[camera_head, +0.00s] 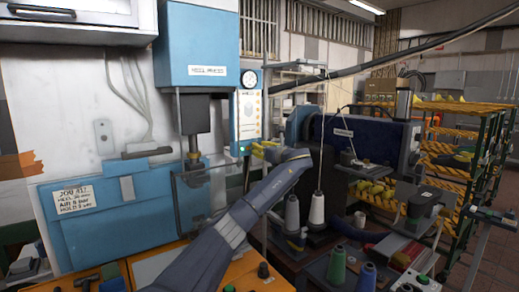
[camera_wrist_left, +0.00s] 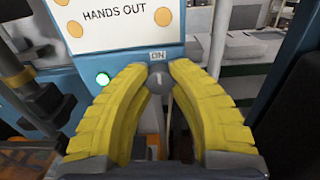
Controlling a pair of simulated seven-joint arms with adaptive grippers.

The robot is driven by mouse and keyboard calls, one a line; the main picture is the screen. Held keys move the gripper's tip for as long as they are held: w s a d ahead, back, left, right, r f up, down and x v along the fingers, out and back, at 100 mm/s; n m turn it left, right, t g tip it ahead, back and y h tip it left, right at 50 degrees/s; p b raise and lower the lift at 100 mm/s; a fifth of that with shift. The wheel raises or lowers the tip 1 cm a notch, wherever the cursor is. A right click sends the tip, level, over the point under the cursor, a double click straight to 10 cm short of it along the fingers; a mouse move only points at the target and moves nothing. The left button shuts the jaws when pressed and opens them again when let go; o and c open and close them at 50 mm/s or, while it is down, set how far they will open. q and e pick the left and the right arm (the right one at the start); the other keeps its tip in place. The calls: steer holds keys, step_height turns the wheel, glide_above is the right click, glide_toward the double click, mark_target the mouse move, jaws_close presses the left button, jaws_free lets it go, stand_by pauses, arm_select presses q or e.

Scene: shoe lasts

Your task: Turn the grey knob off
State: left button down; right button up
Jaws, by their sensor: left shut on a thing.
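The grey knob (camera_wrist_left: 158,80) sits at the bottom of a panel on the blue machine, right below a small "ON" label (camera_wrist_left: 157,56). A short pale mark on its face stands about upright, toward the label. My left gripper (camera_wrist_left: 158,72) has its two yellow ribbed fingers shut on the knob, one on each side. In the head view my left gripper (camera_head: 259,149) is at the lower end of the machine's light panel (camera_head: 249,113), and I cannot make out the knob there. My right gripper is in neither view.
A lit green-white button (camera_wrist_left: 103,79) is left of the knob. A pressure gauge (camera_head: 249,79) tops the panel. A clear guard (camera_head: 193,190) stands left of my gripper. Thread cones (camera_head: 317,208) and a dark blue machine (camera_head: 365,137) are to the right.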

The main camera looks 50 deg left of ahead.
arm_select(q)
steer(key=shift+n, duration=0.3)
steer(key=shift+s+f+n, duration=0.1)
steer(key=shift+n, duration=4.2)
steer(key=shift+s+n, duration=0.1)
steer(key=shift+n, duration=4.2)
steer(key=c, duration=1.2)
jaws_free()
steer(key=shift+a, duration=0.1)
steer(key=shift+o, duration=0.7)
